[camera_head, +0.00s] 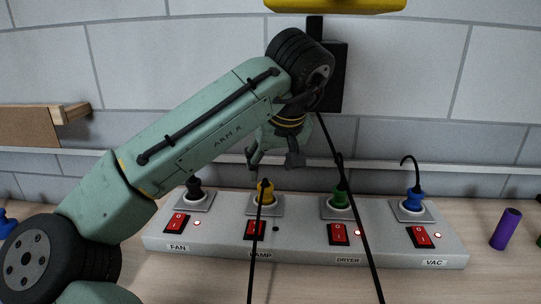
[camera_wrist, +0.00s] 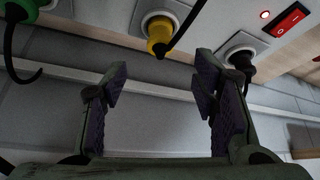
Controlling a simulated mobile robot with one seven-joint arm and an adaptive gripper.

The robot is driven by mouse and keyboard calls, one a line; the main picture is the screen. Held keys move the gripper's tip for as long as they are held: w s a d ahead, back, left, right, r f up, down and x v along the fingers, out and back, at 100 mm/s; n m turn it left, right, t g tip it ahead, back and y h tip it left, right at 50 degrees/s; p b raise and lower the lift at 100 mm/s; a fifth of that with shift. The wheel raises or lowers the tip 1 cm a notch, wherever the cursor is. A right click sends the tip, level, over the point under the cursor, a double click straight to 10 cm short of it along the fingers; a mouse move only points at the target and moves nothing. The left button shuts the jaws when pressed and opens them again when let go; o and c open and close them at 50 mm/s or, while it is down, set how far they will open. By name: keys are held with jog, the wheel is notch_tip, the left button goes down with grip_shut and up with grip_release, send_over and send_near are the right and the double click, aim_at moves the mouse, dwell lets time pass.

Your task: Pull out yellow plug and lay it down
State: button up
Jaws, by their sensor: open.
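The yellow plug (camera_head: 265,190) stands in the LAMP socket of the grey power strip (camera_head: 300,254), with a black cord running from it toward the front. It also shows in the wrist view (camera_wrist: 159,31), at the top between the fingers, still seated in its round socket. My gripper (camera_head: 274,163) is open and empty, behind and above the yellow plug, not touching it. In the wrist view my gripper (camera_wrist: 162,72) has its purple-padded fingers wide apart. The red LAMP switch (camera_head: 255,230) is partly crossed by the cord, and the small light beside it is dark.
A black plug (camera_head: 194,188) stands left of the yellow one, a green plug (camera_head: 340,196) and a blue plug (camera_head: 414,199) to its right. Their lights glow red. A purple cylinder (camera_head: 506,228) stands on the table at right. A black cord hangs across the strip near the green plug.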

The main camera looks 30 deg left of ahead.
aim_at(265, 185)
jog(key=p+x, duration=0.2)
jog(key=x, duration=0.7)
jog(key=shift+a+f, duration=0.1)
jog(key=shift+f, duration=0.15)
jog(key=shift+c, duration=0.5)
grip_shut()
jog(key=shift+r, duration=0.15)
dwell(0.4)
jog(key=shift+r+p, duration=1)
jog(key=shift+r, duration=0.45)
